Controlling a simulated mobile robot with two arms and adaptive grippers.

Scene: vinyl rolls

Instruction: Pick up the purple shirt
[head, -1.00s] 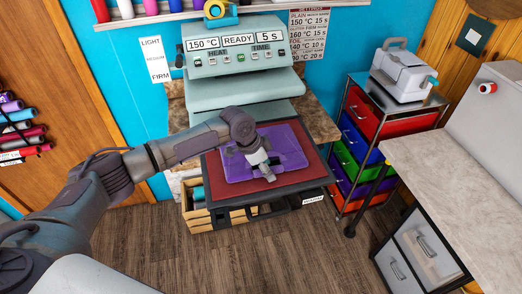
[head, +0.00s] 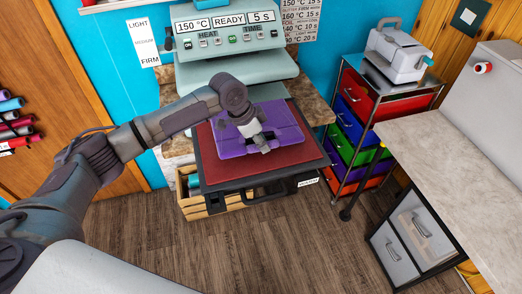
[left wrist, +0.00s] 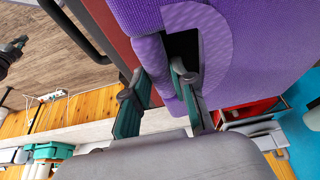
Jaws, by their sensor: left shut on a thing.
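The purple shirt (head: 284,134) is a folded flat bundle over the red pad (head: 294,172) of the heat press. A dark patch shows beside the gripper in the left wrist view. My left gripper (head: 263,147) reaches down onto the shirt's near middle part. In the left wrist view its two fingers (left wrist: 158,98) are shut on a fold of the purple shirt (left wrist: 245,45). The part pinched between the fingertips is partly hidden. I cannot tell how far the shirt is off the pad.
The heat press (head: 228,42) stands behind the pad, its upper plate overhanging the back. A wooden crate (head: 195,207) sits below left. A coloured drawer cart (head: 362,128) and a grey-topped counter (head: 450,165) stand right. The wooden floor in front is clear.

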